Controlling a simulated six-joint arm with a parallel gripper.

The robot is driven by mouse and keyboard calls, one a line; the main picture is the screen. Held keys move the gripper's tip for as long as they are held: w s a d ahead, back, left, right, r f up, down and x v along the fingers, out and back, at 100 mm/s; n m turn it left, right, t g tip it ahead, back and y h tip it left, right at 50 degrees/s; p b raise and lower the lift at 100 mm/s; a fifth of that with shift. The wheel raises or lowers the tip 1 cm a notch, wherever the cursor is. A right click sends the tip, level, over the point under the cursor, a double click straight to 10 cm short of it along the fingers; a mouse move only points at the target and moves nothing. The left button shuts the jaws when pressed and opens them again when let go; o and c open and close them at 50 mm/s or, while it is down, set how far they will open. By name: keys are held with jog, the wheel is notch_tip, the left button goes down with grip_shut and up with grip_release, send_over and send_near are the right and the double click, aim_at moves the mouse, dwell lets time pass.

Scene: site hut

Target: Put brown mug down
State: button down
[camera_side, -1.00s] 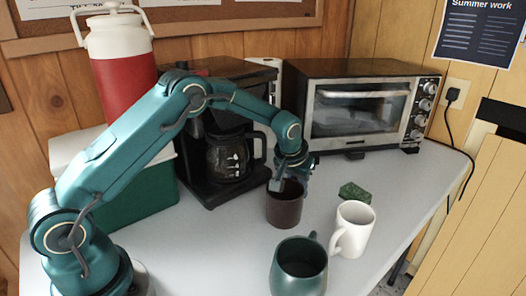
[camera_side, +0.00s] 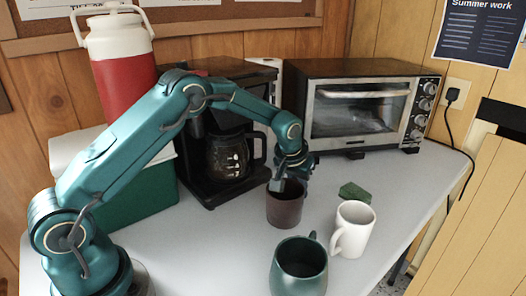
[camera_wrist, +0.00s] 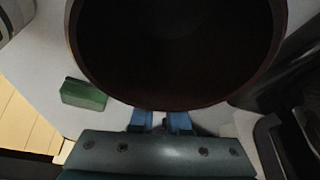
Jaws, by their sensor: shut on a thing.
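The brown mug (camera_side: 285,208) is upright at the middle of the table in the side view, in front of the coffee maker. My gripper (camera_side: 287,180) is shut on its rim from above. In the wrist view the mug's dark round opening (camera_wrist: 175,45) fills the upper middle. The blue fingertips (camera_wrist: 160,122) meet its near wall there. The mug's base looks at or very near the tabletop; I cannot tell whether it touches.
A green mug (camera_side: 299,268) stands in front and a white mug (camera_side: 353,230) to the right. A green sponge (camera_side: 354,192) lies behind the white mug. The coffee maker (camera_side: 228,155) is close behind, the toaster oven (camera_side: 365,107) at the back. Clear table (camera_side: 220,245) lies front left.

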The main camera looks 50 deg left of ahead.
dwell(0.3)
notch_tip(320, 180, up, 9)
jog(key=shift+f, duration=0.15)
jog(key=s+r+m, duration=0.2)
jog(key=s+r, duration=0.6)
jog(key=r, duration=0.1)
jog(key=s+f+m+h, duration=0.1)
jog(key=s, duration=1)
jog(key=shift+s, duration=0.3)
jog(key=shift+w+f, duration=0.1)
